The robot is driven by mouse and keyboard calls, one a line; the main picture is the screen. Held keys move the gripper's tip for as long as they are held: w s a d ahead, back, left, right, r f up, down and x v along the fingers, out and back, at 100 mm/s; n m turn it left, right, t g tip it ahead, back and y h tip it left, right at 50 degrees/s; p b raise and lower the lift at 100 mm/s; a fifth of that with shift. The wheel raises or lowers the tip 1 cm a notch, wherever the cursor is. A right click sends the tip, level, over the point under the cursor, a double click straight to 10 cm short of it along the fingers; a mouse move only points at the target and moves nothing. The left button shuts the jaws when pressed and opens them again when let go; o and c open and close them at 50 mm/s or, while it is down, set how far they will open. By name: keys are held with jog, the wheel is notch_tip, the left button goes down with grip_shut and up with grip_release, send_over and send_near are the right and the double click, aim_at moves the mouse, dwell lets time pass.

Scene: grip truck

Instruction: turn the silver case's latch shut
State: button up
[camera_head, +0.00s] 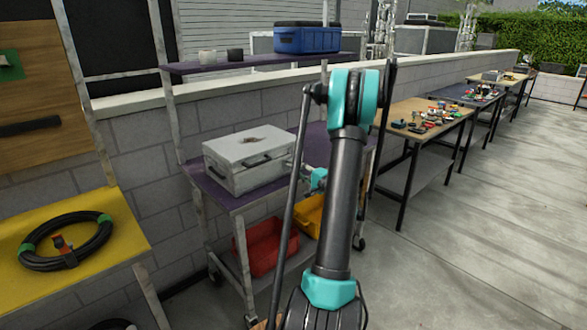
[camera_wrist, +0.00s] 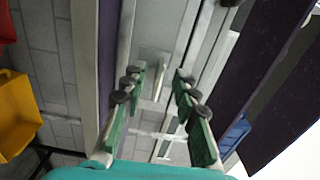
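The silver case (camera_head: 250,158) sits closed on the purple cart shelf, with dark handles on its front. In the wrist view its pale grey side (camera_wrist: 182,32) fills the middle, turned sideways. A small light upright piece, which looks like the latch (camera_wrist: 158,84), shows on a plate there. My gripper (camera_wrist: 158,82) is open, its two green fingers with dark pads on either side of that piece and apart from it. In the head view my gripper (camera_head: 317,178) is at the case's right end, partly hidden by my arm. Whether the fingertips touch the case cannot be told.
The purple shelf (camera_head: 222,193) carries the case; a red bin (camera_head: 265,247) and a yellow bin (camera_head: 309,215) are below. The upper shelf holds a blue box (camera_head: 307,38) and two small cups. A block wall is behind. Floor is clear at right.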

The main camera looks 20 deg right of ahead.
jog(key=shift+v, duration=2.5)
jog(key=s+a+f+n+g, duration=0.2)
jog(key=s+a+n+g, duration=0.25)
jog(key=a, duration=0.65)
jog(key=s+a+f+n+g, duration=0.2)
jog(key=s+a+n+g, duration=0.15)
jog(key=s+a, duration=0.45)
jog(key=s+a+f+n+g+h, duration=0.1)
jog(key=s+f+n+g+h, duration=0.1)
jog(key=s, duration=0.6)
jog(key=s+a+f+n+g+h, duration=0.2)
jog(key=s+n+h, duration=0.1)
jog(key=s, duration=0.5)
jog(key=shift+s+a+f+n+g+h, duration=0.15)
jog(key=shift+s+f+n+g+h, duration=0.25)
jog(key=shift+h, duration=0.2)
